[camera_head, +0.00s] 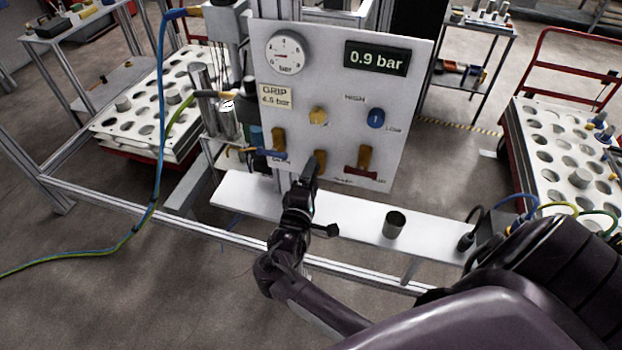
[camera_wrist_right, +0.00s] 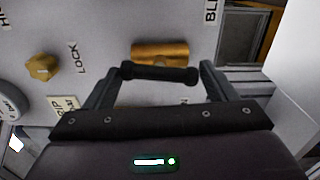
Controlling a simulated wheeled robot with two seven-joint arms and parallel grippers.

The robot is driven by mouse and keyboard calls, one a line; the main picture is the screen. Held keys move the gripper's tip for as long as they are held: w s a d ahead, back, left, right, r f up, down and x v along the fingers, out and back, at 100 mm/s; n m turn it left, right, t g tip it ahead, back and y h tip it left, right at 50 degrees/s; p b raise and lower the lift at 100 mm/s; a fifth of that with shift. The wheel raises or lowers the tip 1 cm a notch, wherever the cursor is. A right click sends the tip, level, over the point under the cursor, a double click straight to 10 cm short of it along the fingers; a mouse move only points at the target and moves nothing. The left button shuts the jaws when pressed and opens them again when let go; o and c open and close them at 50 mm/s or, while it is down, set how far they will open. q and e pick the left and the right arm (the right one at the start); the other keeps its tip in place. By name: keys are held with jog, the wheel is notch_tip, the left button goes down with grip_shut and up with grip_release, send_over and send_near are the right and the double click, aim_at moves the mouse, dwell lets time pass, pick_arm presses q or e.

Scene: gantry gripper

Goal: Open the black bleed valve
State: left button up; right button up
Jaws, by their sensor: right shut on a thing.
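The black bleed valve has a brass body (camera_head: 320,158) low in the middle of the white panel. Its black lever (camera_wrist_right: 160,74) shows in the right wrist view, in front of the brass body (camera_wrist_right: 165,52) and running roughly parallel to it. My right gripper (camera_head: 315,168) reaches up to this valve from below and hides most of the lever in the head view. In the wrist view its two fingers (camera_wrist_right: 161,76) are shut on the lever, one at each end. My left gripper is not in view.
A blue-handled valve (camera_head: 272,153) is left of the gripper, a red-handled valve (camera_head: 362,170) right. Above are a brass knob (camera_head: 318,116), blue knob (camera_head: 375,119), round gauge (camera_head: 286,52) and display reading 0.9 bar (camera_head: 376,59).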

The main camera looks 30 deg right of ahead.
jog(key=shift+d+r+n, duration=0.2)
jog(key=shift+n, duration=0.4)
jog(key=o, duration=0.6)
jog(key=shift+r, duration=0.1)
jog(key=shift+d, duration=0.15)
jog(key=shift+f, duration=0.2)
